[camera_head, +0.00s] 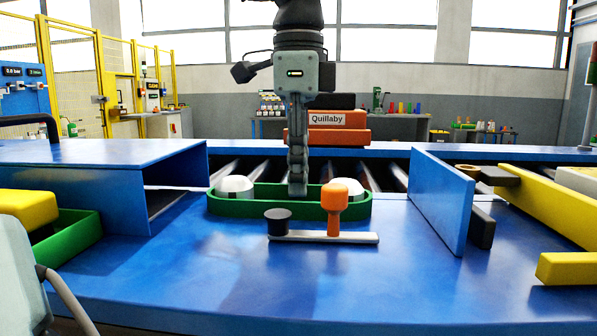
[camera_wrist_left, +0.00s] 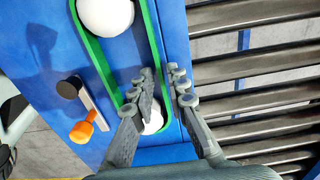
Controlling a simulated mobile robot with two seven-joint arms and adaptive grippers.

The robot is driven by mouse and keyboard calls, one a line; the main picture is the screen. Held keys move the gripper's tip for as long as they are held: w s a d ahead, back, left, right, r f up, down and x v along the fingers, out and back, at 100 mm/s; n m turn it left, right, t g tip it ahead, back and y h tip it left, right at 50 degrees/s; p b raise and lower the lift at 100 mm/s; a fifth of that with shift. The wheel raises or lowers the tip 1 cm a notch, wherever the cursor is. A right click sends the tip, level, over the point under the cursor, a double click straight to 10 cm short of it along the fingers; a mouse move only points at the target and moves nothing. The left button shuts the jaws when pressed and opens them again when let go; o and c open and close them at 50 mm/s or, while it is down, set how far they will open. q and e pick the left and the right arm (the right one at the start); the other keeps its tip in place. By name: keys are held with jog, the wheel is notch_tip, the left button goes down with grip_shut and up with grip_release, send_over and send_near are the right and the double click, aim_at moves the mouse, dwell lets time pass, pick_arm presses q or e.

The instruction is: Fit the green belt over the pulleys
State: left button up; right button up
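The green belt (camera_head: 275,208) forms a long upright-walled loop around two white domed pulleys, the left one (camera_head: 234,186) and the right one (camera_head: 352,187). I cannot tell whether it sits in their grooves. The belt also shows in the left wrist view (camera_wrist_left: 96,52), with one pulley (camera_wrist_left: 106,14) clear and the other (camera_wrist_left: 153,119) partly hidden by a finger. My left gripper (camera_head: 298,188) points down between the pulleys. In the left wrist view its fingers (camera_wrist_left: 162,72) are apart, one on each side of the belt's far strand. My right gripper is not in view.
A grey bar (camera_head: 330,238) with a black knob (camera_head: 277,217) and an orange handle (camera_head: 335,198) lies in front of the belt. Blue panels (camera_head: 440,200) stand at both sides. Dark rollers (camera_wrist_left: 255,100) lie behind.

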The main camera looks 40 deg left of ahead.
pick_arm(q)
jog(key=shift+o, duration=1)
notch_tip(320, 180, up, 12)
dwell(0.4)
